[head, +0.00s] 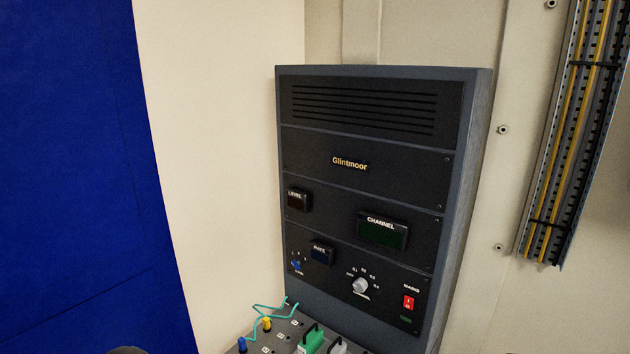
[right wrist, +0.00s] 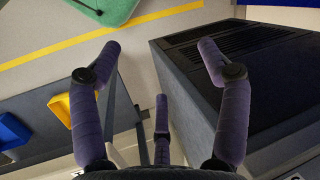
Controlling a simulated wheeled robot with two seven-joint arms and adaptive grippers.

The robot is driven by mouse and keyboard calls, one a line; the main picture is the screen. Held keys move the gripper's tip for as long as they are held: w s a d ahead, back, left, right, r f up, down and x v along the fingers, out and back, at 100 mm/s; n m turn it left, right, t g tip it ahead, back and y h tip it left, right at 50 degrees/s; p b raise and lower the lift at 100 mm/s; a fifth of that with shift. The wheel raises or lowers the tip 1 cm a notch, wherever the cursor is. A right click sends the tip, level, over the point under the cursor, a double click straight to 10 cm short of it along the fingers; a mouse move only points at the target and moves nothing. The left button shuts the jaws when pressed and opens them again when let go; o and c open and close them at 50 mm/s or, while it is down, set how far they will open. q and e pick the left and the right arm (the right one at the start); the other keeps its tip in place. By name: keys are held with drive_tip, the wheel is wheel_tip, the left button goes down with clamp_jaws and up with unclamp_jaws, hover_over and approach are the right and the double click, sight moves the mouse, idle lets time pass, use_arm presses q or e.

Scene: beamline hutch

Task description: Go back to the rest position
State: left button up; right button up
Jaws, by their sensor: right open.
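My right gripper (right wrist: 160,65) shows in the right wrist view with its purple-wrapped fingers spread wide and nothing between them. It is above and beside the dark cabinet (right wrist: 205,85), whose slotted vents show on the right of that view. In the head view the cabinet (head: 365,190) stands upright, with a Glintmoor label, dark display windows, a white knob and a red switch. Neither gripper shows clearly in the head view. A dark rounded shape at the bottom edge there is too cut off to identify.
Below the cabinet front are blue and yellow plugs (head: 267,324) with teal cables, and a green block (head: 311,341). A cable tray (head: 572,130) runs up the wall at right. The right wrist view shows a yellow floor line (right wrist: 95,37), a yellow bin (right wrist: 62,107) and a blue bin (right wrist: 12,131).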

wheel_tip(320, 180, down, 9)
drive_tip(key=w+a+b, duration=0.1)
drive_tip(key=b, duration=0.8)
drive_tip(key=shift+w+a+n, duration=0.25)
drive_tip(key=shift+n, duration=0.15)
